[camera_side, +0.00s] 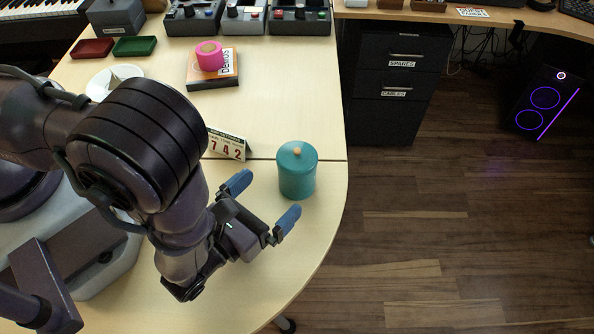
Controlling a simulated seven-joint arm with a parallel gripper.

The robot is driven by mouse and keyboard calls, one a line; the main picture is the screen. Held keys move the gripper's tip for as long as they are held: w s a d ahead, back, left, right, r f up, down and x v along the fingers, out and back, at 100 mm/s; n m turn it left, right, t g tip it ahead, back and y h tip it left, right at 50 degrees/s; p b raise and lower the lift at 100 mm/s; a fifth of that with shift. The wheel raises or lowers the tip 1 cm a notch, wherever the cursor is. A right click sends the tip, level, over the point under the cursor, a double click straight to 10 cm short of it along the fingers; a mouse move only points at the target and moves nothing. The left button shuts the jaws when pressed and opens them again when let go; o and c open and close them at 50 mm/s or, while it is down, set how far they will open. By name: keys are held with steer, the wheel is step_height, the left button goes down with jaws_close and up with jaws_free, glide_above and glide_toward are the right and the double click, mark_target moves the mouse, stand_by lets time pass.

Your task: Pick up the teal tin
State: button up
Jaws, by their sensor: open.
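The teal tin (297,178) is a round canister with a lid and a small orange-tan knob. It stands upright on the light wood table near the table's right edge. My gripper (263,201) has two blue-tipped fingers spread apart with nothing between them. It is to the lower left of the tin, and its fingertips point up and right towards it. The fingers look apart from the tin. Nothing hides the tin in this view.
A flip-number sign (227,146) stands left of the tin. Further back are a pink tape roll (209,56) on a book (213,80), a red tray (92,48), a green tray (135,46) and grey devices. The table (300,115) is clear behind the tin; its curved edge is close on the right.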

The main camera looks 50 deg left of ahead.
mark_target(297, 165)
steer(key=w, duration=0.3)
steer(key=w+a, duration=0.1)
steer(key=w, duration=0.4)
steer(key=shift+w+a+f, duration=0.1)
steer(key=shift+w+a, duration=0.15)
steer(key=shift+w, duration=0.05)
steer(key=c, duration=1)
